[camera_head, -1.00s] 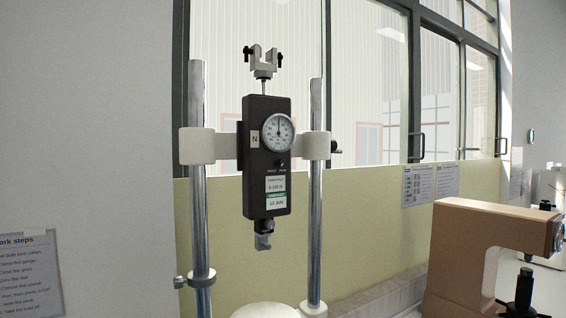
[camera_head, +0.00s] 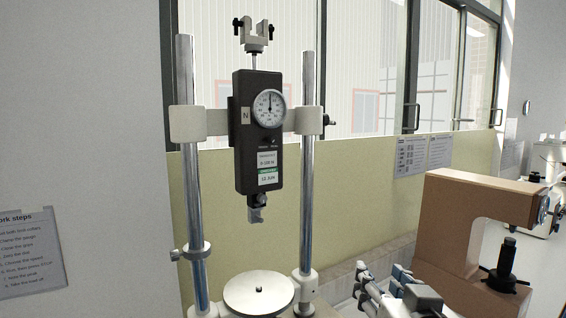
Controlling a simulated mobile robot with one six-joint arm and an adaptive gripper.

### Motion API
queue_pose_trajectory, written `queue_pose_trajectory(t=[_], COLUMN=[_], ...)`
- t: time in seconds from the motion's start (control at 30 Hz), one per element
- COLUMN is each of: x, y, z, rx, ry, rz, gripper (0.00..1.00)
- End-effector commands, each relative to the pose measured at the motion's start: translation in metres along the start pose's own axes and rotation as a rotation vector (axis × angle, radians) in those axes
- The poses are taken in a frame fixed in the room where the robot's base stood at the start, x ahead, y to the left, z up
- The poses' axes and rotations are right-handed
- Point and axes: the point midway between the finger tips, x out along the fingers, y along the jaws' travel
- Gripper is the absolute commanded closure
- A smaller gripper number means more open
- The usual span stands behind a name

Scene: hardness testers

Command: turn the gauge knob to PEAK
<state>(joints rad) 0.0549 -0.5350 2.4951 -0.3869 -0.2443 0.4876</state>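The black force gauge (camera_head: 244,160) hangs upright on a white crossbar between two steel columns. Its round white dial (camera_head: 269,108) has a dark needle pointing about straight up. A small dark knob (camera_head: 270,142) sits below the dial, with tiny lettering beneath it. The lettering and the knob's pointing direction are too small to read. My gripper (camera_head: 381,270) is at the bottom right, low and well to the right of the gauge. Its fingers look apart, with nothing visible between them, and it touches neither gauge nor knob.
A round white plate (camera_head: 258,293) lies below the gauge. The right column (camera_head: 307,190) stands between gauge and gripper. A brown tester (camera_head: 440,235) with a black spindle stands at the right. A work-steps sheet (camera_head: 28,255) hangs on the left wall.

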Motion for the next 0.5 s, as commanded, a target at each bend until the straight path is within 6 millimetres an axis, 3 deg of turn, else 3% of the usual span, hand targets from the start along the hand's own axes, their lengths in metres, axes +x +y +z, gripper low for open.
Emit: queue_pose_trajectory(t=[0.03,0.1,0.2,0.33,0.5], x=[0.005,0.006,0.0,-0.014,-0.024], y=[-0.013,-0.035,-0.065,-0.094,-0.111], z=[-0.024,-0.053,-0.085,-0.109,-0.121], rx=[0.013,0.036,0.072,0.111,0.135], ry=[0.078,0.186,0.305,0.398,0.444], rz=[-0.058,-0.159,-0.307,-0.464,-0.558], gripper=[0.64,0.66,0.66,0.66,0.66])
